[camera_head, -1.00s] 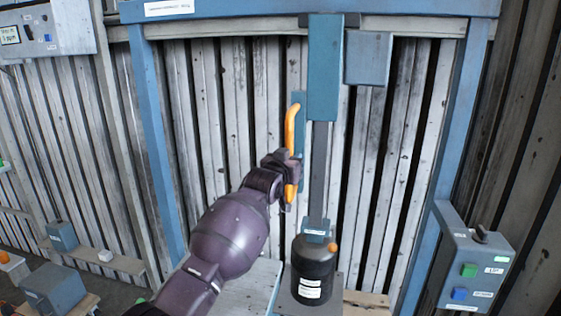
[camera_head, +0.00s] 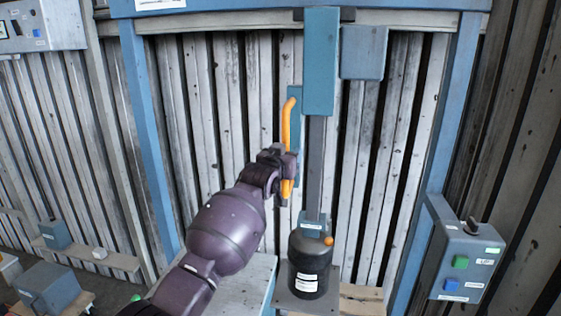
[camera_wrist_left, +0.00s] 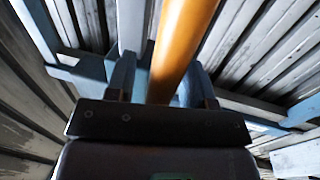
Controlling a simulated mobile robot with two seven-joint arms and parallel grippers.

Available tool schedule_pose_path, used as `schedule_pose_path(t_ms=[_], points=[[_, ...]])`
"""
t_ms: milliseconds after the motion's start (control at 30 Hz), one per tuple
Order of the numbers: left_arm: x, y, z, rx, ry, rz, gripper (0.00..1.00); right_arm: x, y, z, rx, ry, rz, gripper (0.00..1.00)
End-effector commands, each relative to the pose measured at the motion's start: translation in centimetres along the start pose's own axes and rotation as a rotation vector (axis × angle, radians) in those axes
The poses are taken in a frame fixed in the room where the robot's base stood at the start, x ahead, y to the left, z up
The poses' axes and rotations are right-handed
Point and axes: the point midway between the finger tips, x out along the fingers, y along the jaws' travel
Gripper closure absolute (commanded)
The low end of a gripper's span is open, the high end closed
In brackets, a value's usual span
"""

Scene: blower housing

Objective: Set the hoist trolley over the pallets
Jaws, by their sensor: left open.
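The hoist trolley (camera_head: 321,62) is a tall blue box hanging from the blue overhead beam (camera_head: 240,10), near the middle and somewhat right. A grey mast runs down from it to a dark cylinder (camera_head: 312,270) low over a grey plate; I cannot tell if they touch. An orange handle (camera_head: 289,118) stands upright on a blue plate left of the mast. My left gripper (camera_head: 287,172) is at the handle's lower part. In the left wrist view its open fingers (camera_wrist_left: 160,85) stand either side of the orange handle (camera_wrist_left: 182,40). Wooden pallets (camera_head: 362,300) show low behind the plate, partly hidden.
A grey control box (camera_head: 467,262) with green and blue buttons stands at the right. Blue posts (camera_head: 148,140) flank the bay. A corrugated wall is behind. A grey box (camera_head: 48,288) sits at lower left.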

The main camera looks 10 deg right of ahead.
Motion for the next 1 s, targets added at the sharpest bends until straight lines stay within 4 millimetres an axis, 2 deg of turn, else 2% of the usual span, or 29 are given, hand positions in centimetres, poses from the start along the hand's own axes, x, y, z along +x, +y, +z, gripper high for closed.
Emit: schedule_pose_path(t_ms=[267,800,1000], points=[[-2.3,0.0,0.1,-0.001,0.001,0.000,0.52,-0.1,0.0,0.2,0.001,-0.004,0.001,1.00],[-8.4,0.0,0.0,0.001,0.002,0.000,0.52,0.1,-0.1,-0.1,0.001,0.005,0.000,1.00],[-10.0,0.0,0.0,0.000,0.001,0.000,0.52,0.3,-0.1,-0.3,0.001,0.011,-0.001,1.00]])
